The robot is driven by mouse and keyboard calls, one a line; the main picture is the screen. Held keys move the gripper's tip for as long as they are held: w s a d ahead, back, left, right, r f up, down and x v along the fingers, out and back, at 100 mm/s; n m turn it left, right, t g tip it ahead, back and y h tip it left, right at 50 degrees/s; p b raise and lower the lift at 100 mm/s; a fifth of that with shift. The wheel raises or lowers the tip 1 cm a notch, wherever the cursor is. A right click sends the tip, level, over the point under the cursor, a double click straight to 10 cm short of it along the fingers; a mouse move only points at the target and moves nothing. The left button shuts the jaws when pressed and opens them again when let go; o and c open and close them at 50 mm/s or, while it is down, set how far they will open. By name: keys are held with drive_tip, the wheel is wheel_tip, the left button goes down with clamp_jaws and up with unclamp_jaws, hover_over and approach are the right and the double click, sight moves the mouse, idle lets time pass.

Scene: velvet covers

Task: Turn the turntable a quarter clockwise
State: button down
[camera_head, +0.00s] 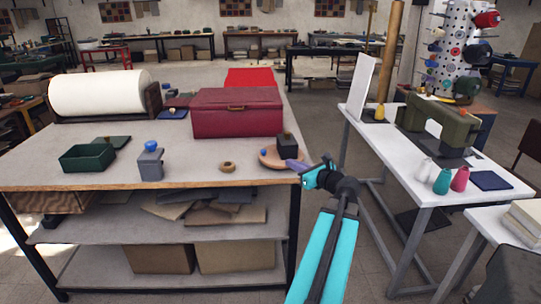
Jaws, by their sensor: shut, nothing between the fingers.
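The turntable (268,158) is a round pinkish-tan disc near the right front corner of the large workbench. A dark block (286,143) stands towards its back right. A short purple bar (297,165) shows at the disc's right front edge; I cannot tell whether it is fixed to the disc. My gripper (308,179) is teal, shut and empty, just right of the turntable at the bench corner. It is close to the purple bar, and I cannot tell whether they touch. The gripper partly hides the bench corner.
A small tan ring (227,167) lies left of the turntable. A dark red case (238,113) stands behind it. A grey block with a blue knob (151,164) and a green open box (87,158) are further left. A white sewing table (400,150) stands across a gap to the right.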

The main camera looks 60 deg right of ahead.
sight(265, 152)
drive_tip(key=shift+p+x, duration=1.1)
drive_tip(key=shift+x, duration=5.95)
drive_tip(key=shift+x, duration=0.75)
drive_tip(key=shift+r, duration=0.1)
drive_tip(key=shift+s+a, duration=0.1)
drive_tip(key=shift+a, duration=0.05)
drive_tip(key=shift+s+a+r+p, duration=0.15)
drive_tip(key=shift+s+a+p, duration=0.2)
drive_tip(key=shift+a+p, duration=0.05)
drive_tip(key=v, duration=0.2)
drive_tip(key=a+v, duration=0.1)
drive_tip(key=v, duration=0.2)
drive_tip(key=shift+w+a, duration=0.1)
drive_tip(key=shift+a, duration=0.05)
drive_tip(key=s+a+b, duration=0.1)
drive_tip(key=s+a, duration=0.3)
drive_tip(key=s, duration=0.2)
drive_tip(key=shift+r, duration=0.5)
